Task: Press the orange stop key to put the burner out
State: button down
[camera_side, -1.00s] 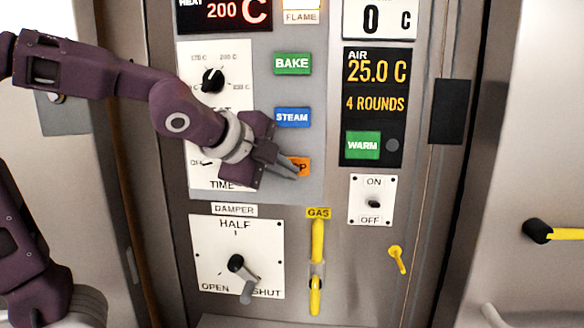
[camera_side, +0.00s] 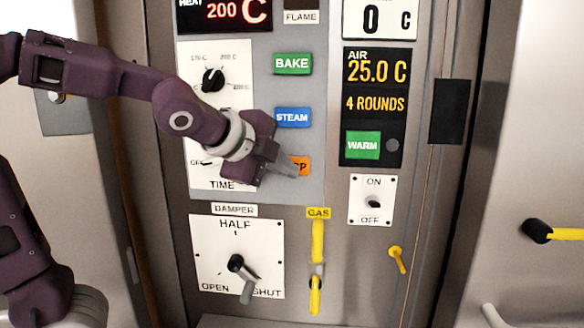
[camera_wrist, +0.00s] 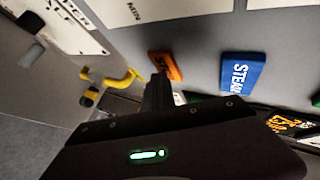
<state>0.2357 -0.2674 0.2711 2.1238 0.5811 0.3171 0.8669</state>
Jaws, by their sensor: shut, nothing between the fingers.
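The orange stop key (camera_side: 303,166) sits on the grey panel below the blue STEAM key, its left part hidden behind my fingers in the side view. In the wrist view the orange key (camera_wrist: 166,66) shows just beyond my fingertips. My gripper (camera_side: 294,171) is shut and empty, its tips at the key's lower left; I cannot tell whether they touch it. In the wrist view my gripper (camera_wrist: 157,80) points at the key's near edge. The window above the FLAME label (camera_side: 301,4) is dark.
The blue STEAM key (camera_side: 293,117) and green BAKE key (camera_side: 292,63) are above. The TIME dial plate (camera_side: 215,180) is partly behind my gripper. Below are the yellow gas lever (camera_side: 317,240) and damper handle (camera_side: 240,268). An ON/OFF switch (camera_side: 373,203) is to the right.

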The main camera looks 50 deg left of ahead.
jog(key=shift+s, duration=0.1)
jog(key=shift+s+d, duration=0.5)
jog(key=shift+d, duration=0.05)
jog(key=s+d, duration=0.3)
jog(key=shift+s+d, duration=0.25)
jog(key=shift+d, duration=0.05)
dwell(0.4)
dwell(0.5)
jog(key=s+d+f+n+g+h, duration=0.1)
jog(key=s+f+n+g, duration=0.2)
jog(key=s+f+n, duration=0.2)
jog(key=s+d+f+n+g+h, duration=0.1)
jog(key=s+f+n+g, duration=0.1)
jog(key=s+f+n, duration=0.3)
jog(key=s+n, duration=0.4)
jog(key=s, duration=0.3)
jog(key=shift+s+g, duration=0.4)
